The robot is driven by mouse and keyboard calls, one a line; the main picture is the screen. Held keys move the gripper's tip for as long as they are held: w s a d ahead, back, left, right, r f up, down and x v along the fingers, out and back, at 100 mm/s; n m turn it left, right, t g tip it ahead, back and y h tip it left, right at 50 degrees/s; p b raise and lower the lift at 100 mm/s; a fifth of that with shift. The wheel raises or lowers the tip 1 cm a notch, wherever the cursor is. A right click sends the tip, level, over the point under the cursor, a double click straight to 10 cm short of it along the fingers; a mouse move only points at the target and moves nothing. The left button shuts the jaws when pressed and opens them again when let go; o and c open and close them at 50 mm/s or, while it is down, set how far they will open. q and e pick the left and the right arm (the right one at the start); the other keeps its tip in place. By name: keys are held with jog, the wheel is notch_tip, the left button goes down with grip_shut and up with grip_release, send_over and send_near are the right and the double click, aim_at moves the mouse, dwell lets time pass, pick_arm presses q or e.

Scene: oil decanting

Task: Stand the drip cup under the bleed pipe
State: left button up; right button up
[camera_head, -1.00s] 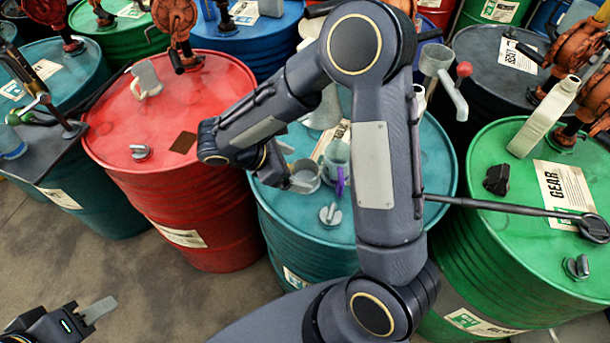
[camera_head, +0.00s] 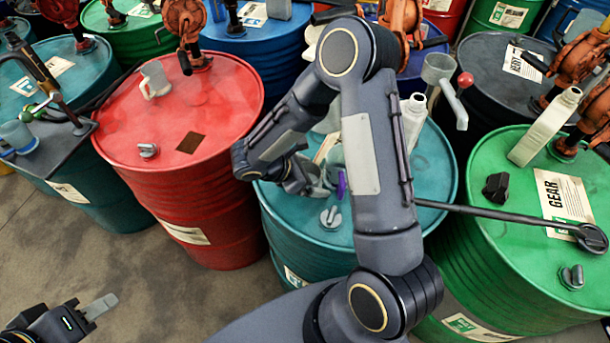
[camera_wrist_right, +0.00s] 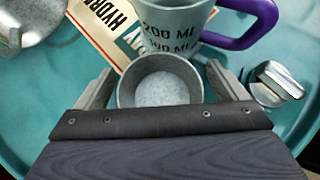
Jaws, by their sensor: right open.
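A small round grey cup (camera_wrist_right: 160,90), which looks like the drip cup, stands upright on the teal drum (camera_head: 415,180). My right gripper (camera_wrist_right: 159,70) is open, with one finger on each side of the cup; the cup shows no clear contact with either finger. In the head view my right gripper (camera_head: 312,182) is low over the drum and mostly hides the cup. My left gripper (camera_head: 98,306) is at the lower left, far from the drums' tops; its jaw opening cannot be made out.
A measuring jug with a purple handle (camera_wrist_right: 245,28) stands just beyond the cup. A metal cap (camera_wrist_right: 272,84) lies to its right. A funnel (camera_head: 438,70) and a white bottle (camera_head: 413,115) are nearby. The red drum (camera_head: 185,90) holds a pale jug and a small cap.

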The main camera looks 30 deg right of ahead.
jog(key=c, duration=1.2)
jog(key=shift+r, duration=0.1)
